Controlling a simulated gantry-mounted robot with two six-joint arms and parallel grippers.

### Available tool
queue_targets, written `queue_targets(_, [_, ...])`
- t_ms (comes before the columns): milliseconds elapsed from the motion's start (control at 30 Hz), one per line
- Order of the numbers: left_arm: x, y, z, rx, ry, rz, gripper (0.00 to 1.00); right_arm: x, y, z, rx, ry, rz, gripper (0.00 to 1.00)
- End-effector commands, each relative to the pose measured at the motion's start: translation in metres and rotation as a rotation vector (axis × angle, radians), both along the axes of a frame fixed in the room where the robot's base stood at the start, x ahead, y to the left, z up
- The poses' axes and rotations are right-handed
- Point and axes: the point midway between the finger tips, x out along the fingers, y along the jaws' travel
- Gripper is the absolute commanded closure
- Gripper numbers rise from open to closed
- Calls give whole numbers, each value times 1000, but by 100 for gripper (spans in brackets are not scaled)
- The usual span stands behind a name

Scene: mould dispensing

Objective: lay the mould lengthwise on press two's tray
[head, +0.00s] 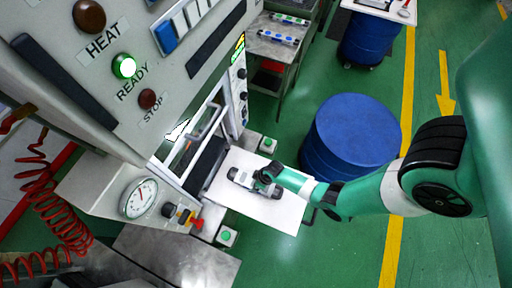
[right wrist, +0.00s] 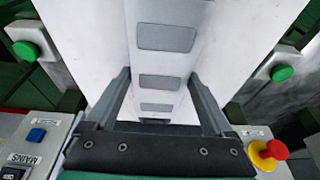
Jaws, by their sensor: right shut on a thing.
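The mould (head: 243,178) is a grey bar with a row of rectangular pockets, well shown in the right wrist view (right wrist: 166,62). It is over the white tray (head: 262,212) in front of the press, its long side running along the tray's length, out from the press opening. Whether it touches the tray I cannot tell. My right gripper (head: 264,180) is shut on the mould, one finger on each long side in the right wrist view (right wrist: 160,85). The gripper hides part of the mould in the head view. My left gripper is not in view.
The press panel (head: 170,70) has a lit green lamp (head: 124,66) by READY. Green buttons (head: 226,236) flank the tray. A gauge (head: 138,197) and red-and-yellow knob (head: 187,217) sit at left. A blue drum (head: 352,125) stands behind the tray.

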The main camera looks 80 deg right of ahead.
Motion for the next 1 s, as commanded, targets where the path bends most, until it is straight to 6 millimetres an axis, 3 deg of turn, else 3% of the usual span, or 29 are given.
queue_targets(467, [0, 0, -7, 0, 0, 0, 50, 1, 0, -7, -1, -3, 0, 100])
queue_targets(500, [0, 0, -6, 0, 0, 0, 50, 1, 0, -6, -1, -3, 0, 8])
queue_targets(567, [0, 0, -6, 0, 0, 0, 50, 1, 0, -6, -1, -2, 0, 0])
queue_targets(800, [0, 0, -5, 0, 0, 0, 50, -1, 0, -5, 0, 1, 0, 0])
queue_targets(1000, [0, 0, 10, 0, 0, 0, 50, -8, 1, 23, -1, -1, -1, 0])
